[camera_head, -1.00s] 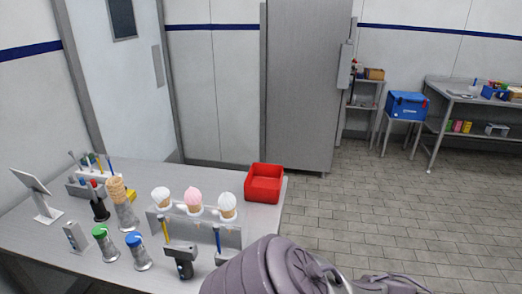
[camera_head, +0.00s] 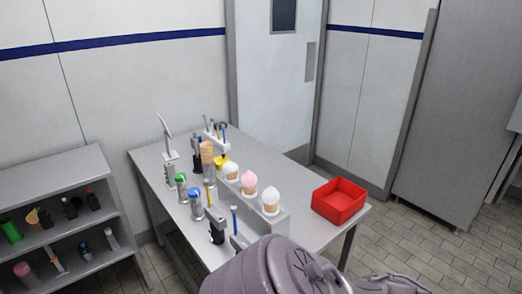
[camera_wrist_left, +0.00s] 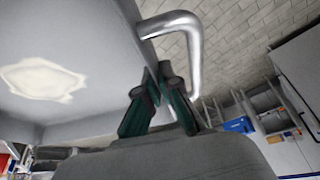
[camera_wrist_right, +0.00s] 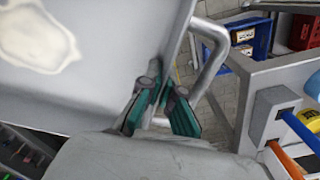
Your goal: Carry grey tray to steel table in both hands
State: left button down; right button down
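The grey tray is outside the head view. In the left wrist view the grey tray (camera_wrist_left: 95,30) fills the left side, with a cream-coloured patch on it and a bent steel handle (camera_wrist_left: 194,50) at its edge. My left gripper (camera_wrist_left: 158,80) is closed around the near part of that handle. In the right wrist view the tray (camera_wrist_right: 110,60) shows the same kind of patch. My right gripper (camera_wrist_right: 165,92) is closed around its other steel handle (camera_wrist_right: 218,55). A grey metal table (camera_head: 318,228) stands ahead in the head view; I cannot tell if it is the steel table.
That table holds a red bin (camera_head: 340,203), a rack of ice cream cones (camera_head: 250,190), and several bottles and tools. A grey shelf unit (camera_head: 55,175) with small items stands at left. A tall grey cabinet (camera_head: 455,110) is at right. Tiled floor (camera_head: 420,255) is free at right.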

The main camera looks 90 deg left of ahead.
aim_at(283, 185)
jog(key=i+j+u, duration=0.2)
jog(key=i+u, duration=0.55)
jog(key=i, duration=0.2)
jog(key=i+u, duration=0.8)
jog(key=i+l+u, duration=0.1)
jog(key=i+u, duration=0.3)
jog(key=i+l+u, duration=0.35)
jog(key=i, duration=0.2)
jog(key=i+u, duration=0.2)
jog(key=u, duration=0.3)
jog(key=i+u, duration=0.25)
jog(key=u, duration=0.25)
jog(key=i+u, duration=0.2)
jog(key=u, duration=1.15)
jog(key=l, duration=0.1)
